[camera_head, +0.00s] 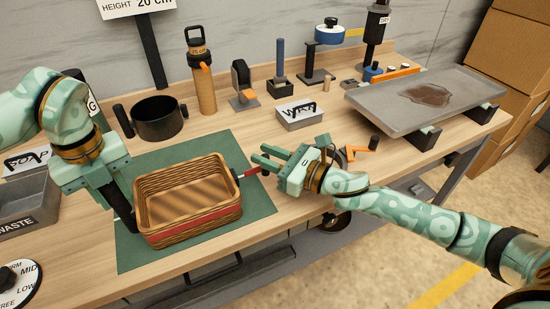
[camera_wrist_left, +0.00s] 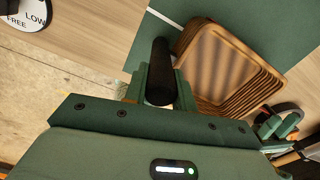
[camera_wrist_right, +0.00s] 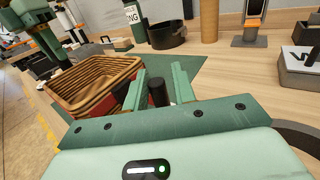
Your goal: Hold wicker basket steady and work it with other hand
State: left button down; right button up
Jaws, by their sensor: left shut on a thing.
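The wicker basket (camera_head: 188,232), brown with a red band on its front, sits upright on a green mat (camera_head: 262,205). It shows in the left wrist view (camera_wrist_left: 262,88) and the right wrist view (camera_wrist_right: 88,82). My left gripper (camera_head: 112,190) is shut on the black handle (camera_wrist_left: 160,72) at the basket's left side. My right gripper (camera_head: 264,157) is open by the basket's right side, fingers pointing left. A dark handle (camera_wrist_right: 157,93) shows between its fingers in the right wrist view; I cannot tell whether it lies within their reach.
A black pot (camera_head: 158,122) and an orange bottle (camera_head: 203,88) stand behind the mat. A grey waste bin (camera_head: 28,200) is at left. A grey tray (camera_head: 385,102) with a brown stain rests on blocks at right. A small grey box (camera_head: 300,118) stands behind my right gripper.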

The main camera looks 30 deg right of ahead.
jog(key=v, duration=1.2)
jog(key=shift+w, duration=0.1)
pick_arm(q)
jog(key=c, duration=1.1)
grip_release()
jog(key=shift+o, duration=0.2)
